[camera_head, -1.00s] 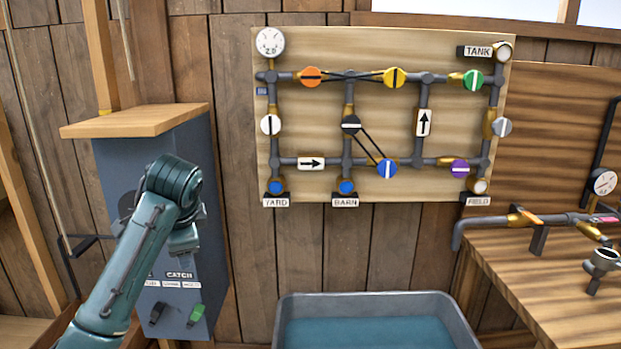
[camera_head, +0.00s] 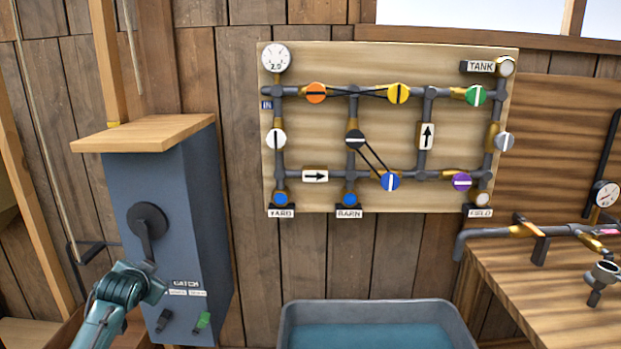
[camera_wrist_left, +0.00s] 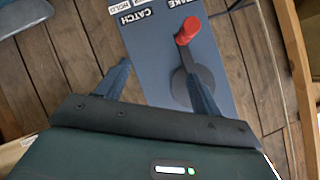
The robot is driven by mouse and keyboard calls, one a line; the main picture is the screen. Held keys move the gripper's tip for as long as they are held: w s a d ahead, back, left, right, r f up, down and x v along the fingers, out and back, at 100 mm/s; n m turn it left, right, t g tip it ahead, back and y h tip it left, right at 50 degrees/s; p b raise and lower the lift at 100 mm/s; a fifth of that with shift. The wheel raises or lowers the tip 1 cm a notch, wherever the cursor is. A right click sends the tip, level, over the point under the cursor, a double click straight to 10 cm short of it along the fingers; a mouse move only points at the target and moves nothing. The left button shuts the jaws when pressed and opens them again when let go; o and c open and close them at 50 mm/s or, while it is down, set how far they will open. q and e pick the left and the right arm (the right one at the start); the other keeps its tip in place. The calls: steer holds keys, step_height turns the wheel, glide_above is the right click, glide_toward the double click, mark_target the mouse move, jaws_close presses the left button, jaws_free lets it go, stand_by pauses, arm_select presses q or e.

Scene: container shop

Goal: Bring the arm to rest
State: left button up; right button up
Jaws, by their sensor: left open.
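My left arm (camera_head: 128,288) comes in low at the left, in front of the blue-grey cabinet (camera_head: 170,250). In the left wrist view, my left gripper (camera_wrist_left: 160,84) is open, with its two dark fingers spread apart and nothing held between them. The dark crank (camera_wrist_left: 195,75) with a red knob (camera_wrist_left: 187,30) lies beyond the fingers, and the right finger overlaps its lower part. In the head view, the crank's round hub (camera_head: 147,219) shows on the cabinet front, while its lower end is hidden by my arm. The right gripper is not in view.
A green switch (camera_head: 203,321) and a black switch (camera_head: 164,321) sit low on the cabinet under the CATCH label. A pipe board (camera_head: 395,195) hangs on the wall above a water tub (camera_head: 375,309). A wooden bench (camera_head: 540,300) stands at right.

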arm_select(q)
step_height(320, 180, up, 7)
steer(key=w+d+n+t+h, duration=0.1)
steer(key=w+d+t, duration=0.15)
steer(key=t, duration=0.25)
steer(key=s+d+f+g+h, duration=0.2)
steer(key=s+d+f, duration=0.5)
steer(key=s+f, duration=0.25)
steer(key=s+d+f+g+h, duration=0.1)
steer(key=s+d+f+h, duration=0.1)
steer(key=s+d+f, duration=0.6)
steer(key=s+d+f+g, duration=0.1)
steer(key=s+d+f, duration=0.1)
steer(key=s, duration=0.5)
steer(key=s+d+f+g+h, duration=0.1)
steer(key=s+d+f, duration=0.1)
steer(key=s, duration=0.5)
steer(key=s+d+f+g, duration=0.1)
steer(key=s+d+f, duration=0.1)
steer(key=s, duration=0.5)
steer(key=shift+s+d+f+h, duration=0.2)
steer(key=shift+s+f+h, duration=0.2)
steer(key=shift+f, duration=0.4)
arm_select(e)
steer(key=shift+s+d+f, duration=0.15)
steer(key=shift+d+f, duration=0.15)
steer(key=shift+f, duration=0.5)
